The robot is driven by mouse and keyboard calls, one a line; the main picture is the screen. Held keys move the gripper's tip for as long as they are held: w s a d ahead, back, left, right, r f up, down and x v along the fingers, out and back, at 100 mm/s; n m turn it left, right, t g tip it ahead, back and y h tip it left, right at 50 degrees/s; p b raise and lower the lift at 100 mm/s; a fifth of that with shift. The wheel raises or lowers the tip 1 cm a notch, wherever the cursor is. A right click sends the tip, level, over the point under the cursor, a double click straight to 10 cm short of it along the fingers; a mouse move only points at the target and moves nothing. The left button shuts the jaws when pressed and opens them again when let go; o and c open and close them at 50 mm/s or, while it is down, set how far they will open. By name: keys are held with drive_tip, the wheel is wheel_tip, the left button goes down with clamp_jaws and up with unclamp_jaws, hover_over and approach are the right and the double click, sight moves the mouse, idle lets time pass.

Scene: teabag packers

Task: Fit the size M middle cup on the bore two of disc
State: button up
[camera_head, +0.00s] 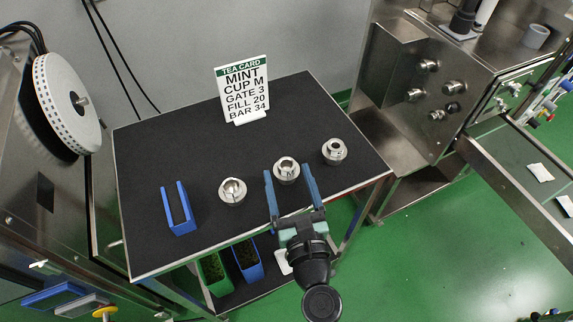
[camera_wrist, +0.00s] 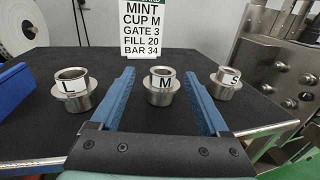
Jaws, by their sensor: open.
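The size M cup (camera_head: 287,174) is a steel flanged cup standing upright in the middle of a row of three on the black table. Its M label faces me in the wrist view (camera_wrist: 162,97). My gripper (camera_head: 287,169) is open, with one blue finger on each side of this cup and visible gaps to it. The gripper also shows in the wrist view (camera_wrist: 158,73). The L cup (camera_head: 232,193) stands to the left and the S cup (camera_head: 335,152) to the right. I cannot identify the disc's bore two in these views.
A tea card (camera_head: 243,88) reading "CUP M" stands behind the cups. A blue U-shaped holder (camera_head: 180,226) lies left on the table (camera_head: 160,150). A white reel (camera_head: 66,108) hangs on the left machine. A steel machine (camera_head: 400,70) with round knobs stands right.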

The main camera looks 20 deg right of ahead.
sight(285, 158)
drive_tip(key=shift+w+d+f, duration=0.1)
drive_tip(key=shift+w+d, duration=0.2)
drive_tip(key=shift+w, duration=0.8)
drive_tip(key=shift+w+d+f, duration=0.1)
drive_tip(key=shift+w+d, duration=0.2)
drive_tip(key=shift+w, duration=0.85)
drive_tip(key=shift+w+d, duration=0.3)
drive_tip(key=shift+w, duration=0.8)
clamp_jaws()
